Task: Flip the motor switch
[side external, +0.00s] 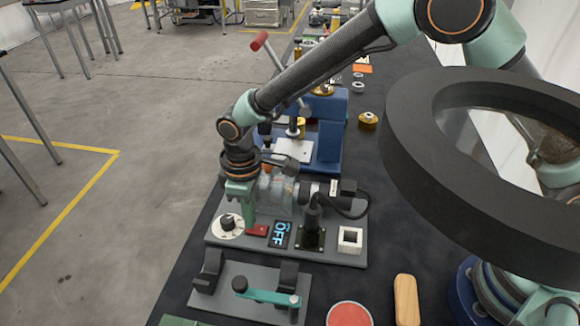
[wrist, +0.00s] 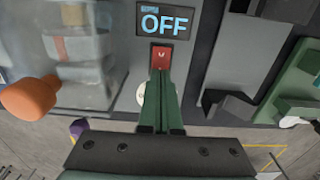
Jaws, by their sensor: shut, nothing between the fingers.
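The red motor switch (side external: 257,230) sits on a grey base plate (side external: 345,258), beside a dark display (side external: 279,235) that reads OFF in blue. In the wrist view the switch (wrist: 161,57) lies just below the OFF display (wrist: 165,20). My gripper (side external: 250,224) points down at the left end of the switch. Its green fingers (wrist: 160,76) are together with nothing between them, and the tips overlap the near edge of the switch in the wrist view. I cannot tell whether they touch it.
A white dial with a black knob (side external: 228,224) stands left of the switch. A black post (side external: 313,222) and a white square block (side external: 350,240) stand to the right. A fixture with a teal lever (side external: 266,295) lies in front. A blue press (side external: 328,130) stands behind.

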